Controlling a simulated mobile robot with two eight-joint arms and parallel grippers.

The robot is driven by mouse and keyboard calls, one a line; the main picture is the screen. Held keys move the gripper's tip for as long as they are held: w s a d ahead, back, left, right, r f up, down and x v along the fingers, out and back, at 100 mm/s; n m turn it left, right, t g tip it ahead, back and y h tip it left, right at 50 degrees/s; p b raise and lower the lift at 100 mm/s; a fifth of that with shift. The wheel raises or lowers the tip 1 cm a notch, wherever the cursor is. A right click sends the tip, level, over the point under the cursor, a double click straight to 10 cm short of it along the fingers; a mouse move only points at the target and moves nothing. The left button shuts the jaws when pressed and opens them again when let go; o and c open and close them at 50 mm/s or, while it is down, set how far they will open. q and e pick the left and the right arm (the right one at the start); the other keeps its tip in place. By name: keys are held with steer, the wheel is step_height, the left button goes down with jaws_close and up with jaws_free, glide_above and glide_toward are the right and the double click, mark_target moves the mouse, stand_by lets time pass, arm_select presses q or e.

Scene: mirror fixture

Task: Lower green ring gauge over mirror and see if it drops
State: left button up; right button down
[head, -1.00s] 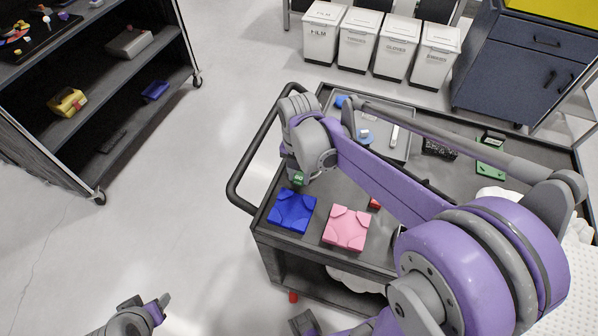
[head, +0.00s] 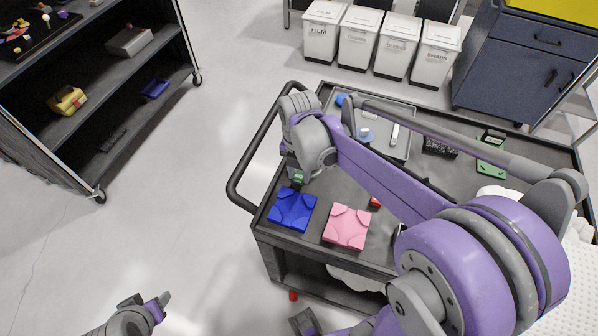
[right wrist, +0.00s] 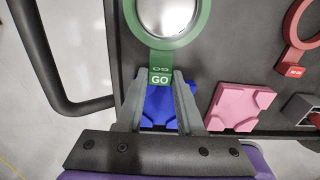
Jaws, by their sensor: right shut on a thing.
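The green ring gauge (right wrist: 204,22) has a tab marked GO and shows from above in the right wrist view. My right gripper (right wrist: 160,75) is shut on its tab. The shiny silver mirror (right wrist: 166,12) shows through the ring's opening. I cannot tell whether the ring is above the mirror or around it; the top of both is cut off. In the head view my right arm hides the mirror, and only a bit of the green gauge (head: 298,176) shows. My left gripper (head: 163,299) is low at the left, over the floor, apart from the cart; its jaw opening is unclear.
A blue block (head: 292,209) and a pink block (head: 346,227) lie at the cart's near edge. A red ring gauge (right wrist: 291,30) lies right of the mirror. A grey tray (head: 398,148) is at the back. The cart's handle (head: 240,180) borders the left.

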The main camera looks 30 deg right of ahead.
arm_select(q)
steer(key=shift+f, duration=0.25)
arm_select(e)
steer(key=shift+f, duration=0.3)
arm_select(q)
steer(key=shift+r, duration=0.1)
arm_select(e)
steer(key=shift+r, duration=0.15)
stand_by(0.7)
steer(key=shift+r+p, duration=1.3)
steer(key=shift+r, duration=1.1)
arm_select(q)
steer(key=r, duration=0.2)
steer(key=w+r, duration=0.1)
steer(key=shift+w+r, duration=0.1)
steer(key=shift+r, duration=0.25)
steer(key=shift+f, duration=0.1)
